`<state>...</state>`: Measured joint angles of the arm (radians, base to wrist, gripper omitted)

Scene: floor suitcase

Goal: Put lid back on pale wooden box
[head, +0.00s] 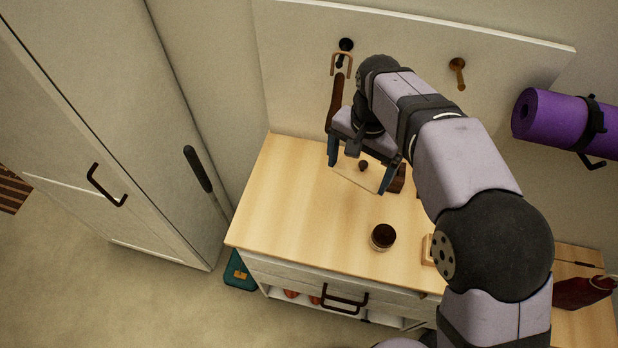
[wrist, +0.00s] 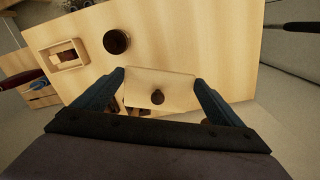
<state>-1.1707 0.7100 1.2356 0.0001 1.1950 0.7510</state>
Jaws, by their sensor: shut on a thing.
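My gripper (head: 359,176) is shut on a pale wooden lid (head: 351,178), its blue fingers on two opposite edges. The lid (wrist: 175,88) has a dark round knob (wrist: 157,97). It is over the back part of the wooden top; its exact height is hard to tell. The pale wooden box (wrist: 80,62) stands open, with something brown and white inside, at the upper left of the wrist view. In the head view the box (head: 427,249) is mostly hidden behind my arm, near the front edge. The lid and the box are well apart.
A dark-topped round jar (head: 382,237) stands between the lid and the box. A brown object (head: 398,179) is close beside my gripper, partly hidden. A backboard with hooks and a rolled purple mat (head: 556,119) rise behind. The left of the wooden top (head: 275,205) is clear.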

